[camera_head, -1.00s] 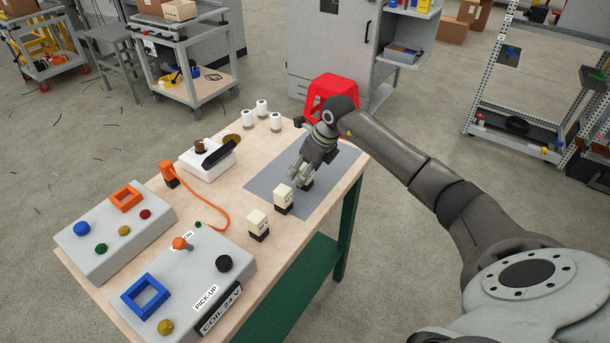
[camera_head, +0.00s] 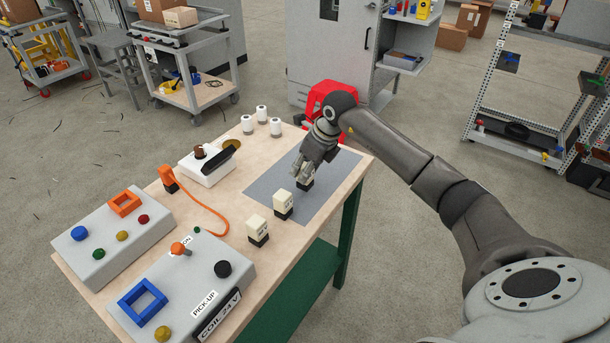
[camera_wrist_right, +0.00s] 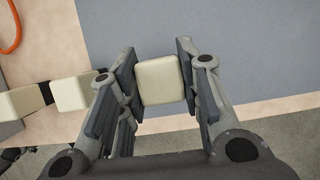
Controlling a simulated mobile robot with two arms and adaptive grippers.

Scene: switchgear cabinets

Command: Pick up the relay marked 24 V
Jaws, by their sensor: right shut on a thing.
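My right gripper (camera_head: 304,174) is over the grey mat (camera_head: 262,188) on the table. It is shut on a cream relay with a dark base (camera_head: 306,182). In the right wrist view the relay's pale top (camera_wrist_right: 159,80) sits between the two finger pads of the right gripper (camera_wrist_right: 160,84). Two similar relays stand apart from it, one at the mat's edge (camera_head: 283,203) and one on the bare wood (camera_head: 258,230). I cannot read the markings on any relay. Whether the held relay touches the mat is unclear. My left gripper is not in view.
Two grey test boxes stand at the left, one with a blue frame (camera_head: 142,302), one with an orange frame (camera_head: 124,203). An orange cable (camera_head: 215,215) curves across the wood. A white device (camera_head: 207,166) and white spools (camera_head: 262,114) stand behind. A red stool (camera_head: 322,97) is beyond the table.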

